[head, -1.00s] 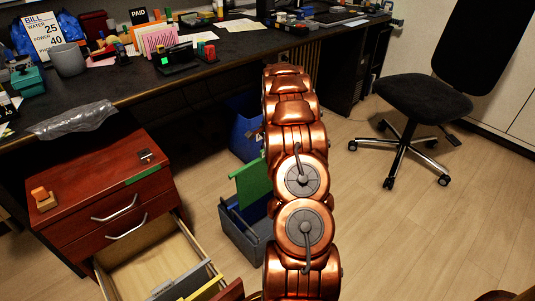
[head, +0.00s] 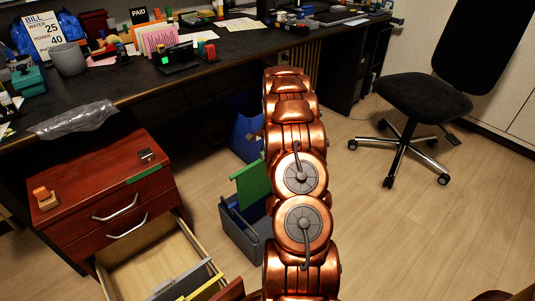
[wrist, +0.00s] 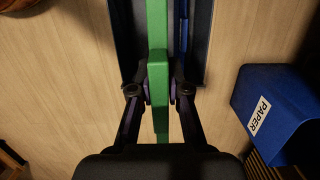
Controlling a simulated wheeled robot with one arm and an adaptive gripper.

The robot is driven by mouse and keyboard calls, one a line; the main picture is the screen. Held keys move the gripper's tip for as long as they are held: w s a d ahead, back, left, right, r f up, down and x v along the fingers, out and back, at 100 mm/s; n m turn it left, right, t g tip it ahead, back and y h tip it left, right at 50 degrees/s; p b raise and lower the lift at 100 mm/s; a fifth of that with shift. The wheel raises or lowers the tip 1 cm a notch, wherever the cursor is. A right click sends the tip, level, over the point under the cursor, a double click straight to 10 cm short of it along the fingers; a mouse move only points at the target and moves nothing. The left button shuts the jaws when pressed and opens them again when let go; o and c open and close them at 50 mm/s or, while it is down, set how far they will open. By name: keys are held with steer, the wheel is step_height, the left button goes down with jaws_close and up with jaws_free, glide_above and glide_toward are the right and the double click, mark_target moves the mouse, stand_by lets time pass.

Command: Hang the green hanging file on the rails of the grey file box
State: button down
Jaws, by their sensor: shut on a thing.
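The green hanging file (head: 252,183) stands upright at the grey file box (head: 232,232), its upper part showing above the rim in the head view. In the wrist view the file (wrist: 158,28) is a narrow green strip seen from above, between the box's dark side walls (wrist: 125,48). My gripper (wrist: 158,88) is shut on the file, one finger on each side. In the head view my arm hides the gripper and part of the box. I cannot tell whether the file's hooks touch the rails.
A blue bin labelled PAPER (wrist: 275,105) stands right of the box in the wrist view. A red drawer cabinet (head: 100,190) has its lower drawer open, with grey and yellow files inside. The dark desk (head: 130,80) runs behind. An office chair (head: 425,105) stands right; floor between is clear.

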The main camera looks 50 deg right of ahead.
steer(key=shift+f, duration=1.15)
steer(key=shift+f+p, duration=0.5)
steer(key=shift+f, duration=1.9)
steer(key=shift+f, duration=2.7)
steer(key=shift+f, duration=2.8)
